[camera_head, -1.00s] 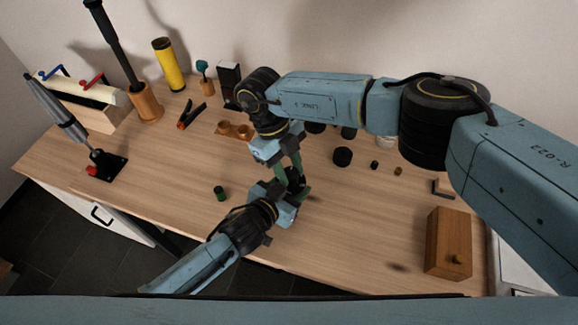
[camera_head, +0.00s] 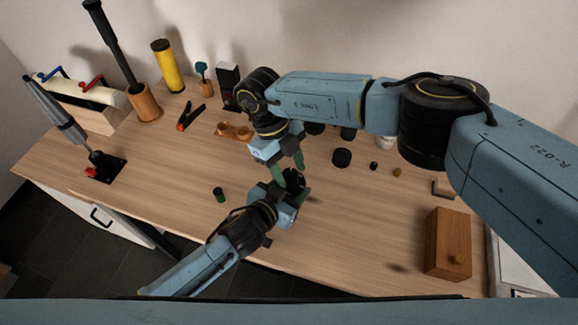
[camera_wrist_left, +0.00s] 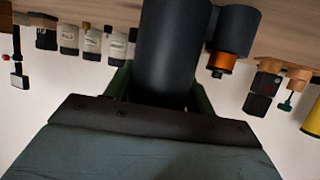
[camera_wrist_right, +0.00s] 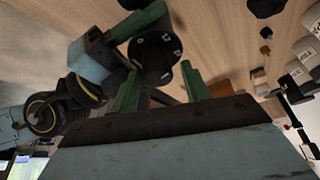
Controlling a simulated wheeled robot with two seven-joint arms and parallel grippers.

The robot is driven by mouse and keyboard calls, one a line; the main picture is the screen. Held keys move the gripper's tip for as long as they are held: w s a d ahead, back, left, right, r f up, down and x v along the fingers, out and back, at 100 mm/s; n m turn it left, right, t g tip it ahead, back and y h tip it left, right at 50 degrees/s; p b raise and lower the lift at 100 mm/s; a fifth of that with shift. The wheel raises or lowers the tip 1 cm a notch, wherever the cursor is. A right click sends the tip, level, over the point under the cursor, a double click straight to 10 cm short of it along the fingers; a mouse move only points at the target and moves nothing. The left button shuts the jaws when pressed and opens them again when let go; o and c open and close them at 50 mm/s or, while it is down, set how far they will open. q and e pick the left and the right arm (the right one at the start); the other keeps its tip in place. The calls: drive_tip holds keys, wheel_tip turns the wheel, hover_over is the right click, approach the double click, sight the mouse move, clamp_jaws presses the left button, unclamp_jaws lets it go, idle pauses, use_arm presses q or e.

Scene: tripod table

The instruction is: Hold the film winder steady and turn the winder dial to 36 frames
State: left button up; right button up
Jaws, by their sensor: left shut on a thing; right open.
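The film winder is a dark body with a round black dial (camera_head: 293,177) on it, near the front middle of the table. My left gripper (camera_head: 293,191) is shut on the winder. In the left wrist view its thick dark cylinder (camera_wrist_left: 172,50) fills the space between the green fingers. My right gripper (camera_head: 289,163) points down over the dial, its green fingers apart. Whether a finger touches the dial, and the dial's setting, I cannot tell.
A small green canister (camera_head: 219,194) stands left of the winder. A wooden box (camera_head: 448,243) is at the right front, a black cylinder (camera_head: 342,157) behind. A lever tool (camera_head: 103,165), an orange clamp (camera_head: 190,115) and a yellow tube (camera_head: 168,65) stand left and back.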

sight(287, 169)
drive_tip(key=v, duration=0.8)
drive_tip(key=n, duration=0.5)
drive_tip(key=s+d+r+n+t+y, duration=0.1)
drive_tip(key=n, duration=0.4)
drive_tip(key=d+n+t+y, duration=0.1)
drive_tip(key=n, duration=0.5)
drive_tip(key=shift+s+r, duration=0.2)
drive_tip(key=shift+r, duration=0.1)
drive_tip(key=f+n, duration=0.2)
drive_tip(key=f, duration=0.1)
drive_tip(key=s+f+n+y, duration=0.1)
drive_tip(key=f+n, duration=0.1)
drive_tip(key=f, duration=0.2)
drive_tip(key=f+n+t, duration=0.1)
drive_tip(key=f+n, duration=0.1)
drive_tip(key=f, duration=0.1)
drive_tip(key=shift+s+d+f, duration=0.15)
drive_tip(key=shift+d+f, duration=0.05)
drive_tip(key=shift+f, duration=0.1)
drive_tip(key=shift+c, duration=0.3)
drive_tip(key=c, duration=0.9)
